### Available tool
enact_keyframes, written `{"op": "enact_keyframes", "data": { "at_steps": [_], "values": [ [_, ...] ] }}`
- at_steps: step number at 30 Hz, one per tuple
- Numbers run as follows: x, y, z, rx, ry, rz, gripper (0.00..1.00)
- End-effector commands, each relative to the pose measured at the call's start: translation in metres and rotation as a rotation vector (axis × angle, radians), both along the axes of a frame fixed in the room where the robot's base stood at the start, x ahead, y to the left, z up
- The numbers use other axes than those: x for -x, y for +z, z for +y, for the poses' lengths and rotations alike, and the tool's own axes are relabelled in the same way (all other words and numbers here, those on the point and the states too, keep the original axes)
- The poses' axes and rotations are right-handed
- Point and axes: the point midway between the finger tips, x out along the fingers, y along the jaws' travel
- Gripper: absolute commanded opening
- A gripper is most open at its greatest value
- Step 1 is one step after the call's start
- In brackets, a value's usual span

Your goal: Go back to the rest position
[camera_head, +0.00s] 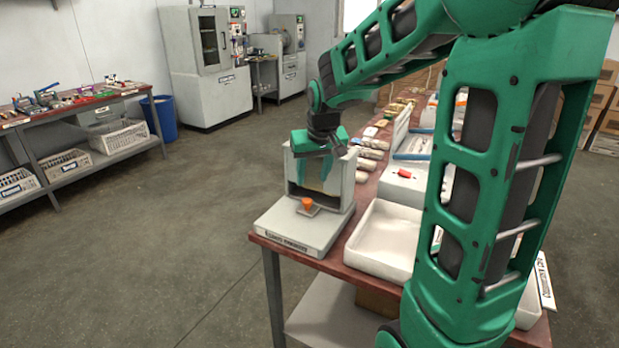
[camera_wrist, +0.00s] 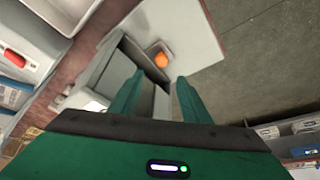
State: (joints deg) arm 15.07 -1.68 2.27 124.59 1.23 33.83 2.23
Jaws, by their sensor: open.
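My green arm (camera_head: 480,170) reaches from the right over the table. My gripper (camera_head: 325,180) hangs over the grey press (camera_head: 342,190) at the table's near left corner, in front of or inside its frame; I cannot tell which. In the wrist view my gripper (camera_wrist: 158,85) has its two green fingers apart, with nothing held between them. The orange button (camera_head: 307,203) on the press base (camera_head: 290,232) shows just beyond the fingers in the wrist view (camera_wrist: 161,60).
A white tray (camera_head: 370,262) lies right of the press on the red-brown table (camera_head: 335,262). Wooden pieces (camera_head: 372,153) lie behind the press. A second bench (camera_head: 70,112), a blue bin (camera_head: 163,118) and grey machines (camera_head: 207,85) stand back left. The floor at left is clear.

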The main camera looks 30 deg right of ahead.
Motion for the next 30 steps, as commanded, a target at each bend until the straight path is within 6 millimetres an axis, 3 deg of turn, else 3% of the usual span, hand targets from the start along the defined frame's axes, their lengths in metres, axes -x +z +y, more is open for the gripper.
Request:
{"op": "enact_keyframes", "data": {
  "at_steps": [10, 14, 17, 24, 27, 30],
  "values": [
    [0.002, 0.000, 0.000, 0.000, -0.001, 0.002, 0.43],
    [0.027, 0.001, -0.005, 0.000, -0.024, 0.029, 0.43],
    [0.072, 0.002, -0.013, -0.004, -0.066, 0.081, 0.43],
    [0.210, -0.008, -0.017, -0.069, -0.191, 0.238, 0.43],
    [0.256, -0.015, -0.012, -0.107, -0.229, 0.293, 0.43],
    [0.289, -0.021, -0.005, -0.139, -0.254, 0.332, 0.43]
  ]
}}
